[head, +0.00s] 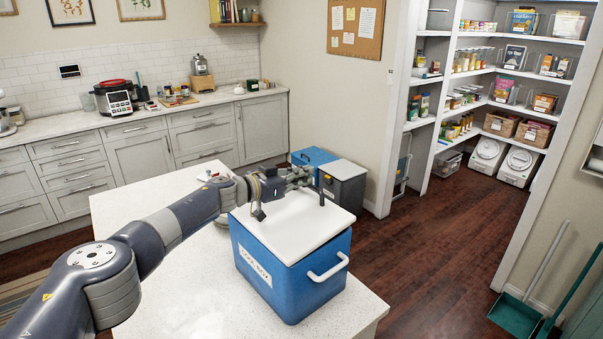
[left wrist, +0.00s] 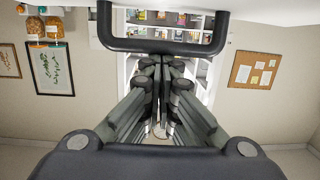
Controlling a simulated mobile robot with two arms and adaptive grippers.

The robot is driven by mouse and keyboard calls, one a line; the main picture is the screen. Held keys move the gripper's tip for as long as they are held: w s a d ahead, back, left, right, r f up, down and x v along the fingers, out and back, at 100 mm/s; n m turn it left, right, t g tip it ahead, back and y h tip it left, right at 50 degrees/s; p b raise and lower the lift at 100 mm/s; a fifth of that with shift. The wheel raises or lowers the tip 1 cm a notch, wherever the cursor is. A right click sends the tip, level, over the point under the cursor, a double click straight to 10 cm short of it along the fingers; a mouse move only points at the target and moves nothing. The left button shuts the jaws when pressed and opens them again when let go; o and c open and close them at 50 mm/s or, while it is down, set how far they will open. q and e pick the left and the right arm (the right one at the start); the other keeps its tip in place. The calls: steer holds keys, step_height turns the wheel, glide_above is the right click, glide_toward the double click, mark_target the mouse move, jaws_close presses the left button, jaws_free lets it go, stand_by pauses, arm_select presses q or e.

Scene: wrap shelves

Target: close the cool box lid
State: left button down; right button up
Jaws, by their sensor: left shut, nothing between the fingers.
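The cool box (head: 270,262) is blue, with a label on its front and a white side handle. It stands on the pale worktop. Its white lid (head: 295,230) lies over the top and looks flat, with no clear gap along the near edges; the far edge is hidden. A dark arched handle stands on the lid, and its bar (left wrist: 162,46) shows in the left wrist view. My left gripper (head: 308,173) is shut and empty, just above the lid around the level of this handle. Its closed fingers also show in the left wrist view (left wrist: 162,64). Contact with the handle is unclear.
A blue bin (head: 313,156) and a grey bin (head: 343,186) stand on the floor behind. Pantry shelves (head: 480,90) are at the right, and a dustpan (head: 516,312) stands at the lower right.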

arm_select(q)
steer(key=shift+w+d+f+y, duration=0.2)
steer(key=shift+f+y, duration=0.1)
steer(key=shift+f, duration=0.2)
stand_by(0.3)
